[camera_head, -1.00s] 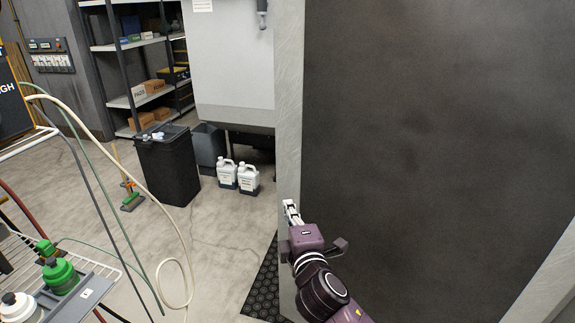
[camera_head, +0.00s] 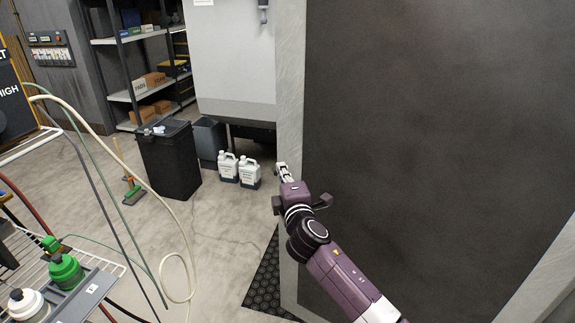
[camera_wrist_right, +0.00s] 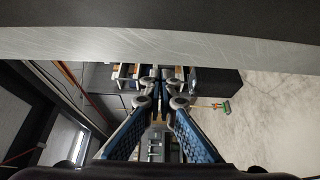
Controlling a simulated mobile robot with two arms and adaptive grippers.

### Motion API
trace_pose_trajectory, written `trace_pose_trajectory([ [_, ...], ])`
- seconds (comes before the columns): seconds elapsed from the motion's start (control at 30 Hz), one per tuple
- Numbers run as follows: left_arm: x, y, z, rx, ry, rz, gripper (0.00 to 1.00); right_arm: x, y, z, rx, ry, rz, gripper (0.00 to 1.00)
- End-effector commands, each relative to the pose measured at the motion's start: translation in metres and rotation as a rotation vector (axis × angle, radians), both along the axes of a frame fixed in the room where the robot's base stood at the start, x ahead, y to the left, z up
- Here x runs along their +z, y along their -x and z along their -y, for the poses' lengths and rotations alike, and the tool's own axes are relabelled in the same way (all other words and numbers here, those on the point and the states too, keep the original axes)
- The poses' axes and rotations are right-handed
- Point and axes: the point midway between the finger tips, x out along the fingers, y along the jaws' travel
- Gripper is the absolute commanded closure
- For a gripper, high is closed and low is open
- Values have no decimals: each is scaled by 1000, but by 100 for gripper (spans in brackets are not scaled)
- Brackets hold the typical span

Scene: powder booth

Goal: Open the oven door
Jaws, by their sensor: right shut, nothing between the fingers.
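A large dark panel (camera_head: 430,130) with a pale grey edge strip (camera_head: 290,90) fills the right of the head view. It looks like the oven door, seen close up; no handle shows on it, and I cannot tell how far it stands open. My right gripper (camera_head: 281,171) is shut and empty at the left edge of the strip, and I cannot tell if it touches. In the right wrist view the gripper's blue fingers (camera_wrist_right: 160,88) come together below a pale band (camera_wrist_right: 160,42) that crosses the picture. My left gripper is not in view.
A black bin (camera_head: 168,165) and white jugs (camera_head: 239,169) stand on the floor beyond. A wire rack (camera_head: 95,275) with bottles and hanging hoses is at left. A black mat (camera_head: 265,288) lies beside the panel. Open floor lies between.

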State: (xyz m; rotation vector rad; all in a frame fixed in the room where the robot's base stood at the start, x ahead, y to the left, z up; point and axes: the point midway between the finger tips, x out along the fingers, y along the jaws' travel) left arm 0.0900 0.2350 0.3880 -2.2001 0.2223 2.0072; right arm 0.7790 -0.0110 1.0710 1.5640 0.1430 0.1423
Motion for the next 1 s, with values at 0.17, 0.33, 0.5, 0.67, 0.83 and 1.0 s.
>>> trace_pose_trajectory([
  [0.17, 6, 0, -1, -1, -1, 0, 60, 1, -16, 12, -1, 0, 0, 100],
  [0.33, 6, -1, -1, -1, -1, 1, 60, 1, -21, 15, 0, -2, 0, 100],
  [0.5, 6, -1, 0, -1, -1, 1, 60, 0, -21, 15, 0, -2, 0, 100],
  [0.67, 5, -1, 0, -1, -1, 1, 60, 0, -22, 16, -1, -1, 0, 100],
  [0.83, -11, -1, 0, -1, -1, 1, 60, -4, -39, 25, -28, 1, 3, 100],
  [1.0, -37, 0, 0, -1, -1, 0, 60, -5, -69, 41, -78, 1, 4, 100],
])
